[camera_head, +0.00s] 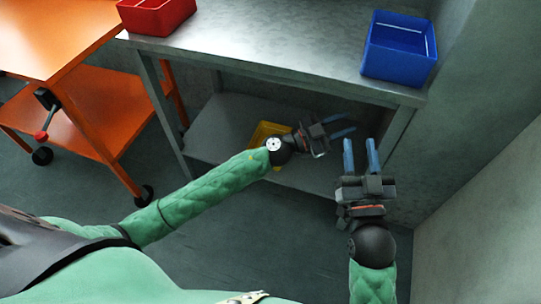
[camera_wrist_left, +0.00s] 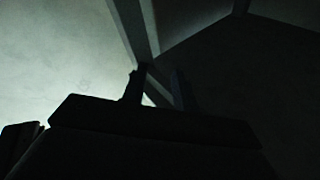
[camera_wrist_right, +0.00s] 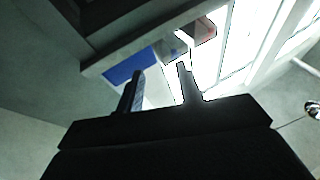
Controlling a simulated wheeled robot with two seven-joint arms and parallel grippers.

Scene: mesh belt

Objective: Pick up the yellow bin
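The yellow bin (camera_head: 262,131) sits on the grey lower shelf under the metal table in the head view. My left wrist and forearm cover much of it, so its full shape is hidden. My left gripper (camera_head: 349,121) is open and empty, with its blue fingers pointing right, to the right of the bin. My right gripper (camera_head: 359,141) is open and empty, with its fingers pointing up the picture, further right of the bin. In the left wrist view the fingers (camera_wrist_left: 155,82) are dark and apart. In the right wrist view the fingers (camera_wrist_right: 160,72) are apart too.
The metal table (camera_head: 275,48) holds a red bin (camera_head: 155,18) at the left and a blue bin (camera_head: 398,50) at the right. Its legs frame the lower shelf (camera_head: 215,125). An orange cart (camera_head: 105,100) stands at the left. A grey wall (camera_head: 485,150) bounds the right.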

